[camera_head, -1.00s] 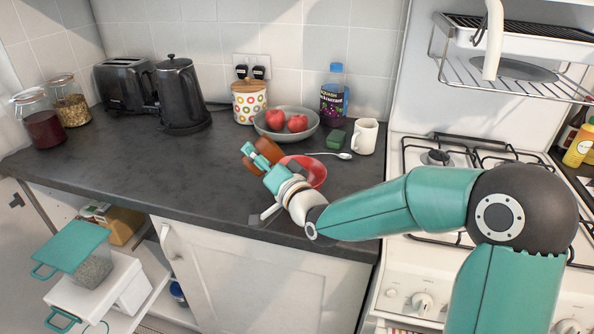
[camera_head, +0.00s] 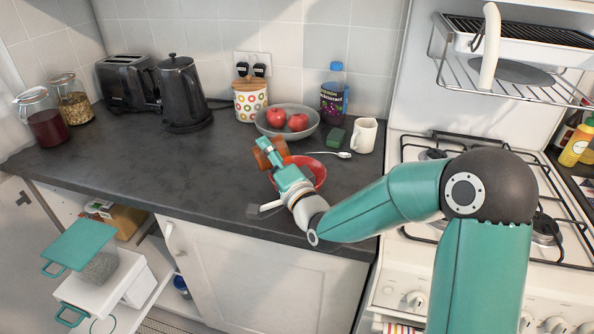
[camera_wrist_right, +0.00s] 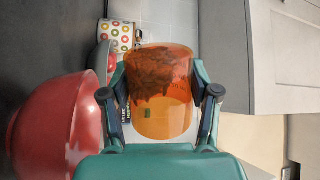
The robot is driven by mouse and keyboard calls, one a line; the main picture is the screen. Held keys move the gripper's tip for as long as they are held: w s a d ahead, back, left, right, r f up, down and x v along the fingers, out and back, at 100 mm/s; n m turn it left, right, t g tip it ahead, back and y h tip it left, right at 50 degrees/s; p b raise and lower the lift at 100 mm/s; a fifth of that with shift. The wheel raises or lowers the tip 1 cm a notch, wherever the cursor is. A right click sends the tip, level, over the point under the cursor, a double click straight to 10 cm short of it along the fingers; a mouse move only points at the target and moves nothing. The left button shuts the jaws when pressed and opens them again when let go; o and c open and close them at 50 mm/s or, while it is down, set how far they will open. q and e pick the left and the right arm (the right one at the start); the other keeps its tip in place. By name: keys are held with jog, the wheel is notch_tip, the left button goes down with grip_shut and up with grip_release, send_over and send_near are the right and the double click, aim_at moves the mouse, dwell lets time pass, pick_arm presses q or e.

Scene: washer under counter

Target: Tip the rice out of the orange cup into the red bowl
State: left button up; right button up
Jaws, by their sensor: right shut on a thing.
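The orange cup (camera_wrist_right: 176,105) is see-through and sits between the fingers of my right gripper (camera_wrist_right: 160,108), which is shut on it. The cup lies strongly tilted, nearly on its side, and dark rice (camera_wrist_right: 158,72) shows inside toward its far end. In the head view the cup (camera_head: 284,150) is partly hidden by my right gripper (camera_head: 270,155). The red bowl (camera_head: 316,170) stands on the counter just right of and behind the gripper, partly covered by it. In the wrist view the bowl (camera_wrist_right: 55,125) is at the left, beside the cup. My left gripper is out of view.
A dotted jar (camera_head: 250,102) and a kettle (camera_head: 182,95) are farther left. The counter's left middle is clear.

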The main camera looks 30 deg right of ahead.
aim_at(286, 160)
jog(key=shift+s+d+f+m, duration=0.1)
jog(key=shift+d+f+m, duration=0.05)
jog(key=shift+d+m, duration=0.25)
jog(key=shift+d+r+m+t+h+b, duration=0.15)
jog(key=shift+r+m+h+b, duration=0.15)
jog(key=shift+m+b, duration=0.6)
jog(key=shift+d+r+m+t+h+b, duration=0.15)
jog(key=shift+m+h+b, duration=0.15)
jog(key=shift+m+b, duration=0.55)
jog(key=shift+s+d+r+m+h+b, duration=0.1)
jog(key=shift+d+r+m+h+b, duration=0.15)
jog(key=shift+m+b, duration=0.65)
jog(key=shift+s+d+r+m+h+b, duration=0.2)
jog(key=shift+m+b, duration=0.25)
jog(key=shift+b, duration=0.7)
jog(key=shift+w+d+f+m+h+b, duration=0.1)
jog(key=shift+d+f+m+h+b, duration=0.2)
jog(key=shift+m+b, duration=0.55)
jog(key=shift+d+f+m+h+b, duration=0.1)
jog(key=shift+f+m+h+b, duration=0.3)
jog(key=shift+b, duration=0.85)
jog(key=shift+r, duration=0.15)
